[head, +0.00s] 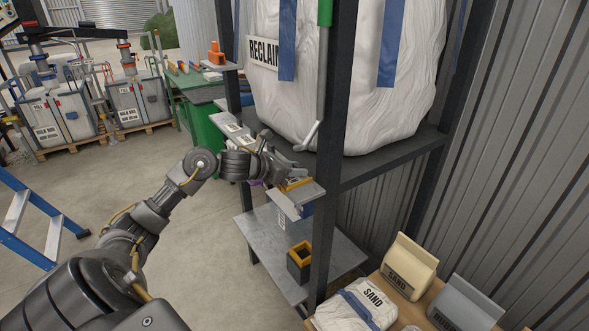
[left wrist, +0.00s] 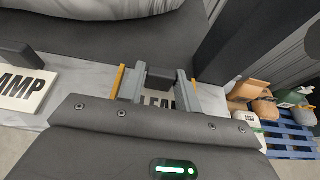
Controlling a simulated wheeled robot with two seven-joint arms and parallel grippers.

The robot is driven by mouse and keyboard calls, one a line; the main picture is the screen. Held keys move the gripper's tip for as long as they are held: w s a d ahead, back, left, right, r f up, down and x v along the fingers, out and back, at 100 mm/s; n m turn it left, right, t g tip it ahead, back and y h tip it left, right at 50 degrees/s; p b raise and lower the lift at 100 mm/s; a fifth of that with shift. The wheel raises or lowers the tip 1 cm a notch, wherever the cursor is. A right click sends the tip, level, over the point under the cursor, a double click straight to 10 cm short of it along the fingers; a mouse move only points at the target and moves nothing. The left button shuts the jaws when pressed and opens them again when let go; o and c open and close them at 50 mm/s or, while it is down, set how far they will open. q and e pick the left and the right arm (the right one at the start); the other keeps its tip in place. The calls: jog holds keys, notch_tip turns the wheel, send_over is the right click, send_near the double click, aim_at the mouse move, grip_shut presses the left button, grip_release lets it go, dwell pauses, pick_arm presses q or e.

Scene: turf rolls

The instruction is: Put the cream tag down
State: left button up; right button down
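The tag between my left fingers is cream with dark lettering, partly hidden, and shows in the left wrist view (left wrist: 158,101). A dark block stands on it between the fingertips. My left gripper (left wrist: 158,84) has a finger close against each side of this block and appears shut on it. In the head view my left gripper (head: 292,184) is beside the rack post, over a small grey ledge (head: 299,200). I cannot tell whether the tag touches the surface below. A second pale tag (left wrist: 22,90), with letters ending in "MP", lies to the left. My right gripper is not in view.
A dark rack post (head: 331,180) stands close right of the gripper. A grey lower shelf (head: 275,240) carries a dark box with an orange rim (head: 299,262). Bags, one marked SAND (head: 408,268), stand at lower right.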

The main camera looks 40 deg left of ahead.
pick_arm(q)
jog(key=o, duration=0.3)
jog(key=shift+s+r, duration=0.1)
jog(key=shift+r, duration=0.05)
jog(key=b+v, duration=0.5)
jog(key=v, duration=0.7)
jog(key=shift+b, duration=0.3)
